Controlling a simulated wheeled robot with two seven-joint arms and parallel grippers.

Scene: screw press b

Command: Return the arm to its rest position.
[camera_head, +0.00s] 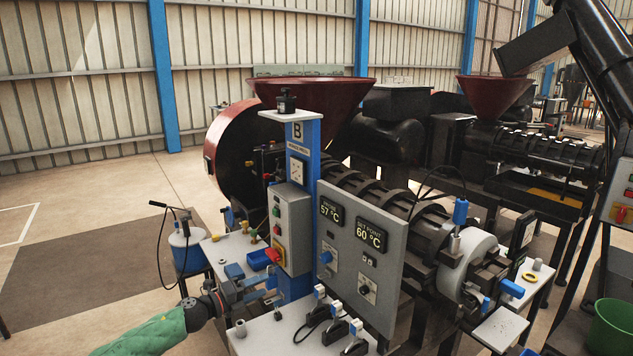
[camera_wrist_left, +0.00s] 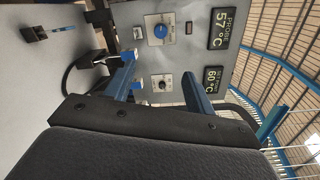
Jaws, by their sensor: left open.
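My left arm, in a green sleeve (camera_head: 150,335), comes in from the lower left in the head view. My left gripper (camera_head: 271,289) is low beside the blue post (camera_head: 299,215) of press B, above the white bench top. Its two blue fingers are apart, with nothing seen between them. In the left wrist view the open gripper (camera_wrist_left: 157,70) faces the grey control panel (camera_wrist_left: 182,55), which lies beyond the fingers. I cannot tell whether the fingers touch anything. My right gripper is in neither view.
The panel (camera_head: 359,255) shows 57 °C and 60 °C. A switch box (camera_head: 292,230) hangs on the post. Black clamps with blue-and-white tips (camera_head: 337,328) stand on the bench right of the gripper. Open floor (camera_head: 85,250) lies further left.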

